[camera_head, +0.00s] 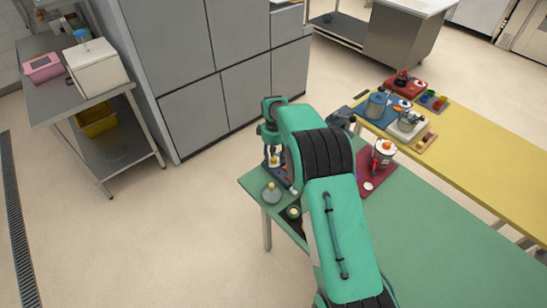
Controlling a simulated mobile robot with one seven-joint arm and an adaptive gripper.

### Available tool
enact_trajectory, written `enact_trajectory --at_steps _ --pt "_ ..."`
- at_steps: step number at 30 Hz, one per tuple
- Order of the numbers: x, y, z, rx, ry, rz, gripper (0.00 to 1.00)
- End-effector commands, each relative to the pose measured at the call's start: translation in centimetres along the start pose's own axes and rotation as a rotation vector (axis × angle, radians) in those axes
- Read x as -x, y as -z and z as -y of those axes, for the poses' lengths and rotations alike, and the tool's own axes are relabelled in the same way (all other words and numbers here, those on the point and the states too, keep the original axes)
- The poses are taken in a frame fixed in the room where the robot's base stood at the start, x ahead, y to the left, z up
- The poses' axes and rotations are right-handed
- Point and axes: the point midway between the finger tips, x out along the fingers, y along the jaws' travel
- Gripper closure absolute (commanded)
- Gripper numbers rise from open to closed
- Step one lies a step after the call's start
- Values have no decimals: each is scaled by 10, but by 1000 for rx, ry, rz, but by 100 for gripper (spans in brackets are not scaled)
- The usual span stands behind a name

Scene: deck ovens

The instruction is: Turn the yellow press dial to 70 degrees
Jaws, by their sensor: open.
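My green arm reaches over the green table (440,262). My gripper (272,164) points down at the table's far left corner, its fingers open. A small yellow part (273,160) shows between or just behind the fingers. It may be the yellow press dial, but the picture is too small to tell its angle or whether the fingers touch it. A grey round piece with a yellow knob (271,194) stands just in front of the gripper. A dark piece with a yellowish top (293,212) lies beside my forearm, partly hidden by it.
A red mat (378,180) with a white and red device (383,154) lies right of my arm. A yellow table (490,170) behind carries several small devices. Grey cabinets (235,70) stand behind the gripper. A steel cart (50,105) stands at left, with open floor between.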

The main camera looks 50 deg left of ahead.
Motion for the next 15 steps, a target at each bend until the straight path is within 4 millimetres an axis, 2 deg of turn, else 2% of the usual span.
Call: enact_trajectory --at_steps 5,11,12,15 --pt "0 0 0 0 0 0 57" --pt "0 0 0 0 0 0 97" --pt "0 0 0 0 0 0 100" --pt "0 0 0 -1 0 0 100"
